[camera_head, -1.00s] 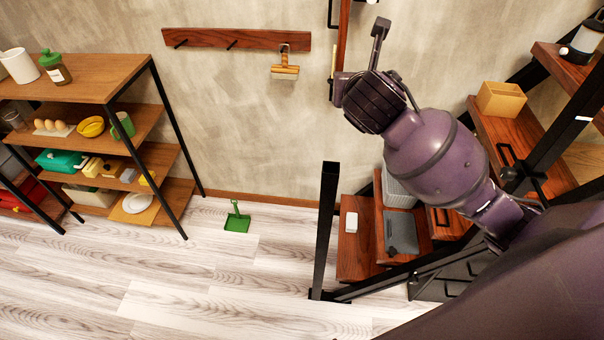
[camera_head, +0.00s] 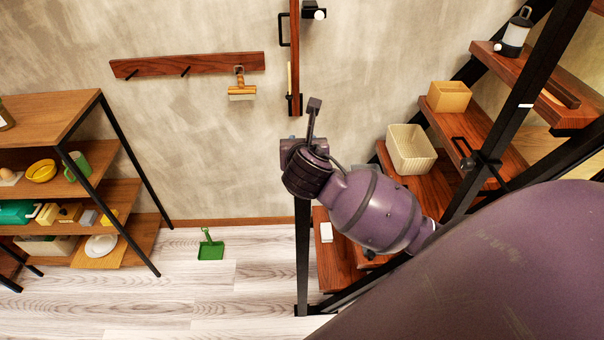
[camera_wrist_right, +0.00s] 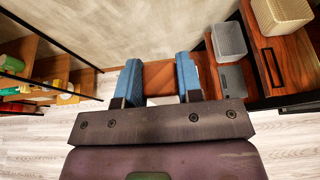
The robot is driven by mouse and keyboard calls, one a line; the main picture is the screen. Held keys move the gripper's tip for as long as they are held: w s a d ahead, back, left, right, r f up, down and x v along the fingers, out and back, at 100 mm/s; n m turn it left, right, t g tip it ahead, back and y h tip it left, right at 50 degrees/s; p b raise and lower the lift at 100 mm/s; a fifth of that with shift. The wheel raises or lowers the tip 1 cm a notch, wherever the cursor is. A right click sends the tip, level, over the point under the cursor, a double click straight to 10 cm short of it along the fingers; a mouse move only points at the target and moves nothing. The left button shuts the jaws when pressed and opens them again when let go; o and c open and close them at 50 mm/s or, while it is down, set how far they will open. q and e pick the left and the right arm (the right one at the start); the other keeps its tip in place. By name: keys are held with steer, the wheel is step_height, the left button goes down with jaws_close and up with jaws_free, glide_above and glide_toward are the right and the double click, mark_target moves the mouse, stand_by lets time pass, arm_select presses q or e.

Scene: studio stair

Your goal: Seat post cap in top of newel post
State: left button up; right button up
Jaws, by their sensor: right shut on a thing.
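The newel post (camera_head: 302,250) is a black upright at the front left corner of the stair in the head view. Its top is hidden behind my right wrist and gripper (camera_head: 294,150). In the right wrist view, my right gripper (camera_wrist_right: 159,80) has two blue-padded fingers shut on a brown wooden piece (camera_wrist_right: 158,78), which appears to be the post cap. In the head view the cap is hidden or too small to make out. I cannot tell whether the cap touches the post. My left gripper is not in view.
Stair treads (camera_head: 333,262) and black railing bars (camera_head: 510,120) lie to the right, with a cream basket (camera_head: 411,149) and a wooden box (camera_head: 449,97) on them. A shelf unit (camera_head: 120,190) stands left. A green dustpan (camera_head: 210,250) lies on otherwise clear floor.

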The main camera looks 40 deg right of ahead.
step_height(320, 180, down, 9)
steer(key=shift+f, duration=0.15)
stand_by(0.4)
steer(key=shift+f, duration=0.15)
steer(key=shift+s+f, duration=0.1)
steer(key=shift+f, duration=0.05)
